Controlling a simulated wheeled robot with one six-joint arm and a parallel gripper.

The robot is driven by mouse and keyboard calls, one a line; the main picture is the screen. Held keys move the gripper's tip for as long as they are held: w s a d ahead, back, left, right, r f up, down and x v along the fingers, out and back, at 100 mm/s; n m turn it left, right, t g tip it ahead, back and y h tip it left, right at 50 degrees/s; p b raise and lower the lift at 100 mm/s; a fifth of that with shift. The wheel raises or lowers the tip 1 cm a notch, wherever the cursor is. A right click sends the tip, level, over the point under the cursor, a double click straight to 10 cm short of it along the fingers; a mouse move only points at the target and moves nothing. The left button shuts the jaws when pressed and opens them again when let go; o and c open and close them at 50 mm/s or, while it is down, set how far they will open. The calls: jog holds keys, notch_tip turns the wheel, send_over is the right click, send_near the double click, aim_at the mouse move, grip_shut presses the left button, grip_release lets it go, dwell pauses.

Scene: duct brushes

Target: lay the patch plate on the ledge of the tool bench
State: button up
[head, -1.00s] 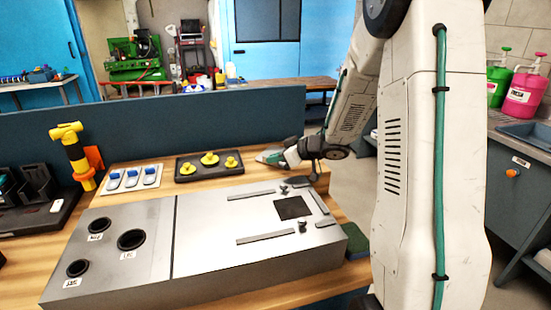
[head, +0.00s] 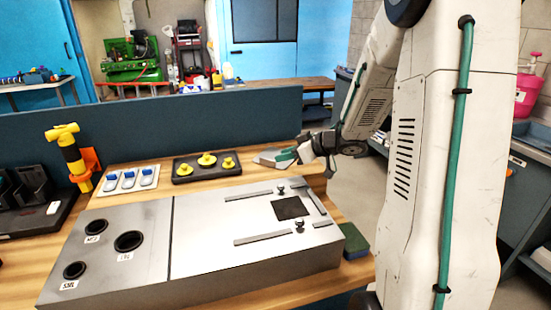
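A small flat grey piece, which looks like the patch plate (head: 266,157), is at the fingertips of my gripper (head: 284,156). It is over the right end of the wooden tool bench top (head: 240,174), just right of the black tray with yellow knobs. Whether it touches the wood, I cannot tell. My gripper reaches in from the right with green-tipped fingers. The fingers are small and overlap the plate, so whether they are shut on it is unclear. A grey metal duct box (head: 215,225) in front has a dark square opening (head: 290,208) in its top.
The black tray (head: 187,178) with yellow knobs and a pale tray of blue-topped pieces (head: 112,183) occupy the bench further left. A yellow-and-black tool (head: 72,155) stands upright at the left. A blue panel (head: 150,136) rises behind the bench.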

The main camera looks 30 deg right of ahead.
jog(key=s+d+r+m+h, duration=0.2)
jog(key=s+r+m+h, duration=0.4)
jog(key=r+h, duration=0.6)
jog(key=s+a+f+g+y, duration=0.1)
jog(key=s+a+g+y, duration=0.2)
jog(key=s+a, duration=0.6)
jog(key=s+a+f+g+y, duration=0.2)
jog(key=s+a+g, duration=0.4)
jog(key=s, duration=1.1)
jog(key=a+y, duration=0.1)
jog(key=a, duration=0.3)
jog(key=shift+s, duration=0.3)
jog(key=shift+f, duration=0.1)
